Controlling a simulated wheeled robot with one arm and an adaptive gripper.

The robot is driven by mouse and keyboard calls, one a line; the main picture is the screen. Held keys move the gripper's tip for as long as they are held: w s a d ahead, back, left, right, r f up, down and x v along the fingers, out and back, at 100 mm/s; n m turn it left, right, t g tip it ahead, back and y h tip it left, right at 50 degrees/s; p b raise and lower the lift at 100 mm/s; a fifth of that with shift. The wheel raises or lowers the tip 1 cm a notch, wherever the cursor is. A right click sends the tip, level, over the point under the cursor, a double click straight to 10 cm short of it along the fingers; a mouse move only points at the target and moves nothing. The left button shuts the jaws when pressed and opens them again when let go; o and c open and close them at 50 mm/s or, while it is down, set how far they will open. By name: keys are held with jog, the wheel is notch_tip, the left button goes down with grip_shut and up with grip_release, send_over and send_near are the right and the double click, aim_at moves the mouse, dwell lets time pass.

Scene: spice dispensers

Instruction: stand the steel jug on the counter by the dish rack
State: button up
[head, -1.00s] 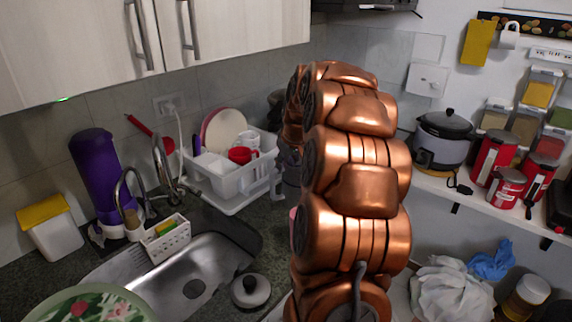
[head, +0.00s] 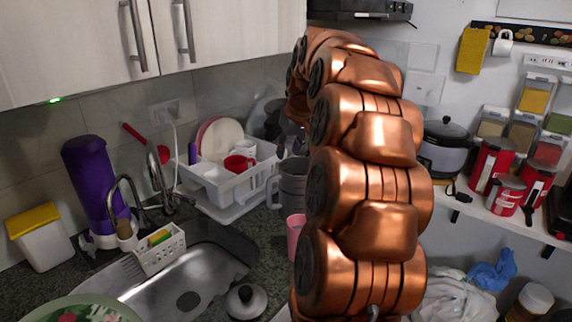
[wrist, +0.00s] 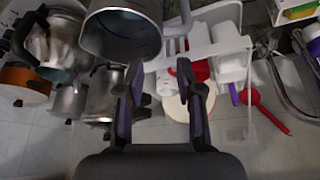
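A grey steel jug (head: 291,184) with a side handle stands upright on the dark counter, just right of the white dish rack (head: 232,212). My arm hides part of its right side. In the wrist view the steel jug (wrist: 122,38) is at the top, with its handle toward the dish rack (wrist: 226,47). My gripper (wrist: 158,90) is open, its two dark fingers spread with nothing held between them. It is close to the jug but appears apart from it. In the head view my arm hides the gripper.
Several other metal pots and kettles (wrist: 62,45) crowd the left of the wrist view. A pink cup (head: 296,236) stands in front of the jug. The rack holds plates and a red cup (head: 238,163). The sink (head: 190,290) is at front left.

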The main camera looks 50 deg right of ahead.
jog(key=shift+v, duration=1.05)
jog(key=s+a+f+n+g+y, duration=0.1)
jog(key=s+a+f, duration=0.15)
jog(key=a, duration=0.55)
jog(key=s+a+f+n+g, duration=0.1)
jog(key=s+a+f, duration=0.15)
jog(key=a, duration=0.55)
jog(key=s+a+f+n+g+y, duration=0.1)
jog(key=a+f, duration=0.2)
jog(key=a, duration=0.6)
jog(key=s+a+f+g, duration=0.1)
jog(key=s+a+f, duration=0.4)
jog(key=s, duration=0.5)
jog(key=s+a+f+g, duration=0.2)
jog(key=s+a+f, duration=0.4)
jog(key=s, duration=0.4)
jog(key=shift+s+n, duration=0.4)
jog(key=shift+r, duration=0.1)
